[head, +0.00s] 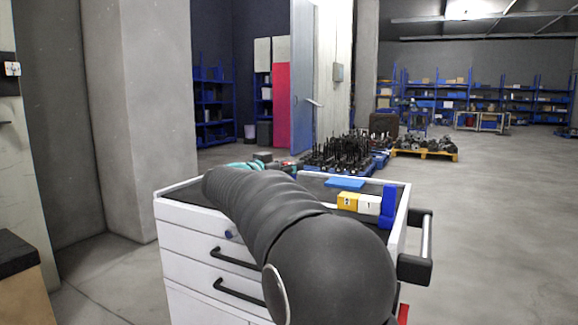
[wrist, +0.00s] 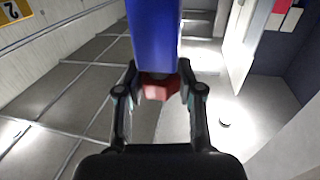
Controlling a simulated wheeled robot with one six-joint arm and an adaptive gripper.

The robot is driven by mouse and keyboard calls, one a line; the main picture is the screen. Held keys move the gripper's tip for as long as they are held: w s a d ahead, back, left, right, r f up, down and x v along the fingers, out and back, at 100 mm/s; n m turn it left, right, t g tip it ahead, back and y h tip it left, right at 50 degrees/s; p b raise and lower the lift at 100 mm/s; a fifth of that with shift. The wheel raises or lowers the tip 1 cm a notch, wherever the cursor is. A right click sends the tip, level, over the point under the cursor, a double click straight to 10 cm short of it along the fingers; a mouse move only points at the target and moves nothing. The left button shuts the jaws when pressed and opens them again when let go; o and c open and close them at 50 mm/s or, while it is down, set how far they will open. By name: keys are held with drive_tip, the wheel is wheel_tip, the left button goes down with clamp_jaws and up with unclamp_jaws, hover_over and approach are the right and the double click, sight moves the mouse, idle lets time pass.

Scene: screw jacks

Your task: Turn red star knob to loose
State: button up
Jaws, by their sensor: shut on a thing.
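The red star knob (wrist: 158,88) is at the lower end of a blue upright part (wrist: 153,35) in the wrist view. My gripper (wrist: 157,76) has one finger on each side of the knob and is shut on it. Part of the knob is covered by the fingers and the blue part, so its turned angle cannot be read. In the head view my dark arm crosses the white cabinet (head: 185,238), and the gripper and knob are not discernible.
On the cabinet top stand a yellow block marked 2 (head: 347,201), a white block marked 1 (head: 369,205) and a blue upright block (head: 389,206). A black handle (head: 415,268) juts out at the cabinet's right. Open floor (head: 500,230) lies to the right.

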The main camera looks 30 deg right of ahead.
drive_tip(key=n+t+y, duration=0.1)
drive_tip(key=t, duration=0.1)
drive_tip(key=n+t+y, duration=0.2)
drive_tip(key=shift+s+d+r+n+t, duration=0.1)
drive_tip(key=shift+d+r+n+t, duration=0.05)
drive_tip(key=shift+n+t, duration=0.2)
drive_tip(key=n+t+y+b, duration=0.1)
drive_tip(key=n+t+y, duration=0.1)
drive_tip(key=y, duration=0.1)
drive_tip(key=shift+t, duration=0.25)
drive_tip(key=n+t+y+b, duration=0.1)
drive_tip(key=b, duration=0.2)
drive_tip(key=n+t+y+b, duration=0.1)
drive_tip(key=n+y+b, duration=0.1)
drive_tip(key=b, duration=0.1)
drive_tip(key=shift+f+y, duration=0.3)
drive_tip(key=b, duration=0.2)
drive_tip(key=y+b, duration=0.1)
drive_tip(key=b, duration=0.1)
drive_tip(key=shift+w+n+y, duration=0.2)
drive_tip(key=shift+n+y, duration=0.1)
drive_tip(key=shift+n, duration=0.05)
drive_tip(key=shift+s+a+r+n+y+b, duration=0.1)
drive_tip(key=shift+a+r+n+y+b, duration=0.15)
drive_tip(key=shift+b, duration=0.7)
drive_tip(key=shift+d, duration=0.15)
drive_tip(key=o, duration=1.2)
drive_tip(key=shift+s, duration=0.1)
drive_tip(key=shift+c, duration=0.2)
